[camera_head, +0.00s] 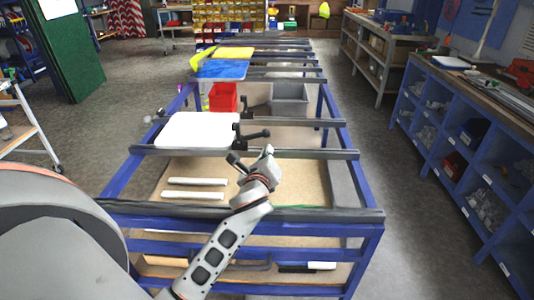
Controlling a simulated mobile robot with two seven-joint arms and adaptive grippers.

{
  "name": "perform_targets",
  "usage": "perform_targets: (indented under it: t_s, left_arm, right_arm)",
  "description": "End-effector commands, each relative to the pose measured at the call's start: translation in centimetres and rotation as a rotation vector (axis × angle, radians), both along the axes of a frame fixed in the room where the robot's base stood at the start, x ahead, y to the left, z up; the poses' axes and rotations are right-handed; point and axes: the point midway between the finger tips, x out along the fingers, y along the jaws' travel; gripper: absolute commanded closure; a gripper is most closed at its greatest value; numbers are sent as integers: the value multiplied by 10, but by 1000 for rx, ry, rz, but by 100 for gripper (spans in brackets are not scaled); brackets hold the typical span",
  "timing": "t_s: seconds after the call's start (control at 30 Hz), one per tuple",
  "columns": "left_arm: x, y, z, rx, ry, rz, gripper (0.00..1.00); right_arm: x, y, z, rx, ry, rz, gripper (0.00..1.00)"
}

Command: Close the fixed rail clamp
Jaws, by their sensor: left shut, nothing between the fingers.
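A black rail clamp (250,136) with a handle pointing right sits on the crossbar at the middle of the blue frame. Its lower part is close to my left gripper, and I cannot tell whether its jaw is open or closed. A second dark clamp (247,108) stands on the crossbar behind it. My left gripper (235,158) is small and dark, at the end of my arm, just below and left of the nearer clamp's handle. It is shut and empty. I cannot tell whether it touches the clamp. My right gripper is out of view.
The blue frame's front crossbar (320,214) lies below my arm. A white sign plate (198,130) rests left of the clamp. Red (223,97) and grey (290,98) bins stand farther back. Blue shelving (460,160) lines the right, with open floor between.

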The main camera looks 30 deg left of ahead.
Motion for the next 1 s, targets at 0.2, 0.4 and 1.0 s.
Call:
perform_targets:
  t_s: [0.2, 0.4, 1.0]
  left_arm:
    - [35, 17, -5, -1, 0, 0, 100]
    - [55, 26, -8, -1, 0, 0, 100]
    - [63, 29, -9, -12, -7, -1, 100]
  right_arm:
    - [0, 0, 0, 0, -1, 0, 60]
    - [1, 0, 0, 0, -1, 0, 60]
    - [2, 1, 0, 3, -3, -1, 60]
